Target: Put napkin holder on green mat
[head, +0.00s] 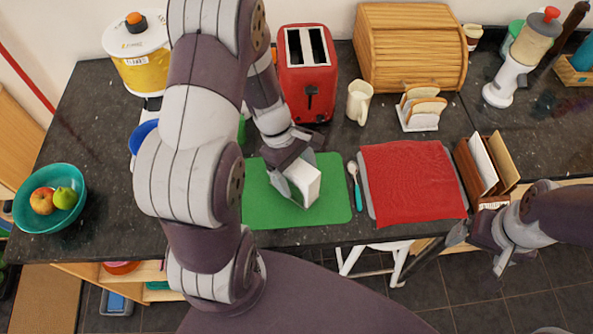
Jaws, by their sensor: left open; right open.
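The green mat (262,210) lies flat on the dark counter. A white box-like thing, which looks like the napkin holder (306,184), is on the mat, toward its middle right. My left gripper (291,190) is open and right at the holder's left side, its fingers pointing down; it hides part of the holder. I cannot tell whether the fingers touch it. My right gripper (478,250) is open and empty at the lower right, off the counter's front edge.
A spoon (355,185) and a red cloth (412,180) lie right of the mat. A wooden rack (505,165) with upright sheets stands further right. A red toaster (307,75), a cream mug (359,102) and a toast rack (420,120) stand behind. A teal fruit bowl (48,218) is far left.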

